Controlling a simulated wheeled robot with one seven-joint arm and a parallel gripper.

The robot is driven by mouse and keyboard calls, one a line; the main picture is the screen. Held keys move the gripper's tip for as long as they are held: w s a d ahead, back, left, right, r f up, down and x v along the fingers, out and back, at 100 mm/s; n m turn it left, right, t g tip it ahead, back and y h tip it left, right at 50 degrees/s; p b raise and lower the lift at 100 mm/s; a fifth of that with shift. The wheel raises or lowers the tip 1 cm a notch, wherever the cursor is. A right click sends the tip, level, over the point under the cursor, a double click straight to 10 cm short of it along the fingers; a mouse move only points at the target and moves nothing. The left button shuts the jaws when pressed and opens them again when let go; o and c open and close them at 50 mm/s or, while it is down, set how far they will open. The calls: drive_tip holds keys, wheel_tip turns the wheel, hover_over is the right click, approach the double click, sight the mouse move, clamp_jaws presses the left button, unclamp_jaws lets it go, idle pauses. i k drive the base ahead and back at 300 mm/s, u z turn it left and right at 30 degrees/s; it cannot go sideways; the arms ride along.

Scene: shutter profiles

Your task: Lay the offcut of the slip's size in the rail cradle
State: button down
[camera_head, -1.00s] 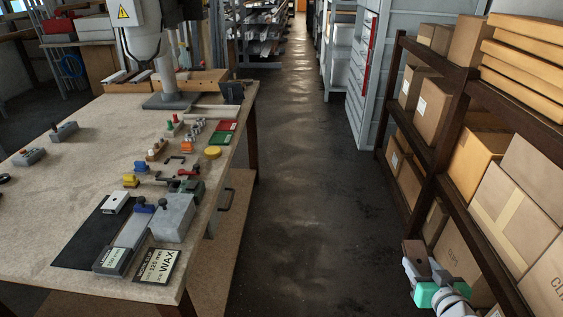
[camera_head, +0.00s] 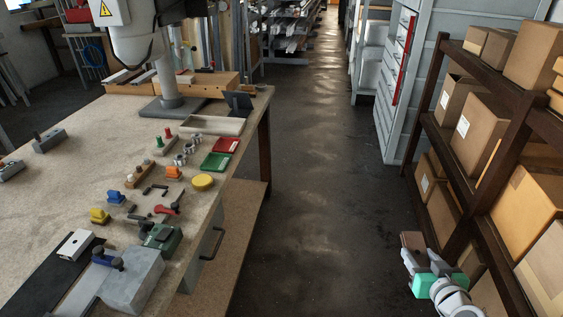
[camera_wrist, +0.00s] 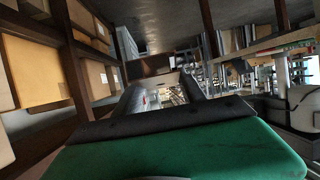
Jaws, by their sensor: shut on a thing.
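My gripper (camera_head: 424,264), at the lower right of the head view beside the shelf, is shut on a brown piece (camera_head: 411,241). The brown piece also shows at the end of the fingers in the wrist view (camera_wrist: 148,66); its length cannot be read. A white, short profile piece (camera_head: 75,244) lies on the black mat (camera_head: 28,290) on the bench. A grey rail-like bar (camera_head: 82,294) with a blue-knobbed clamp (camera_head: 108,257) lies beside it. I cannot tell which thing is the rail cradle. No slip is in view now.
The bench (camera_head: 60,190) holds a grey block (camera_head: 132,280), a green device (camera_head: 163,237), red (camera_head: 226,145) and green trays (camera_head: 215,162), and several small parts. Wooden blocks stand behind. A shelf with boxes (camera_head: 480,130) is close at right. The aisle floor (camera_head: 310,200) between is clear.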

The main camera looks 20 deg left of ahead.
sight(149, 202)
drive_tip(key=u, duration=0.05)
drive_tip(key=i, duration=2.45)
drive_tip(key=u, duration=4.85)
